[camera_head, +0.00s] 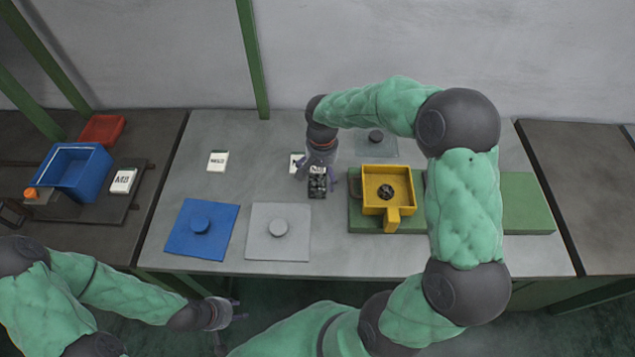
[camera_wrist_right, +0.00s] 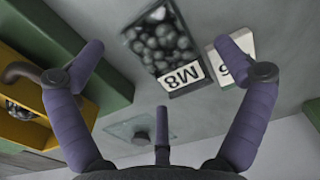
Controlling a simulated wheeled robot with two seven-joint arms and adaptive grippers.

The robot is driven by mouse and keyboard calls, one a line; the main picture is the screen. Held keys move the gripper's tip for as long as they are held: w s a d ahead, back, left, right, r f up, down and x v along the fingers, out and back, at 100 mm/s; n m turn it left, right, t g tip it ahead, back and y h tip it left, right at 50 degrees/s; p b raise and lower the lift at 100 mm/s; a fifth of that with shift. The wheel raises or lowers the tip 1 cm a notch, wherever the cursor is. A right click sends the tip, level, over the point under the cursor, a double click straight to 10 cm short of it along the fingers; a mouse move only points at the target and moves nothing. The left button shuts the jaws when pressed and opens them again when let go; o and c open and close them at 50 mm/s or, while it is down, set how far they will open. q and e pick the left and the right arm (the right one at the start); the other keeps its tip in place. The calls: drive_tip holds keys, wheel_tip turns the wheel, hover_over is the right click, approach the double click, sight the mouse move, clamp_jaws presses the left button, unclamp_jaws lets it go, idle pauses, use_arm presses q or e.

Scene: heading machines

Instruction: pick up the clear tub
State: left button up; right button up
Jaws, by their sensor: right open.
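The clear tub (camera_head: 317,186) holds dark round pieces and stands on the grey table. Its white label reads M8 in the right wrist view, where the tub (camera_wrist_right: 160,38) lies ahead of the fingers. My right gripper (camera_head: 319,165) is open and empty, just behind and above the tub. In the right wrist view its fingers (camera_wrist_right: 168,75) are spread wide and apart from the tub. My left gripper (camera_head: 240,309) is empty in front of the table, with its fingers spread.
A white label card (camera_head: 295,162) stands close to the tub. A yellow scoop-like bin (camera_head: 373,207) sits on a green board to the right. A clear plate with a knob (camera_head: 376,148) lies behind; blue (camera_head: 180,240) and grey (camera_head: 262,245) lids lie in front.

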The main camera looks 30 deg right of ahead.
wheel_tip(320, 180, down, 3)
drive_tip(key=shift+r, duration=0.1)
drive_tip(key=shift+r, duration=0.1)
drive_tip(key=c, duration=1.6)
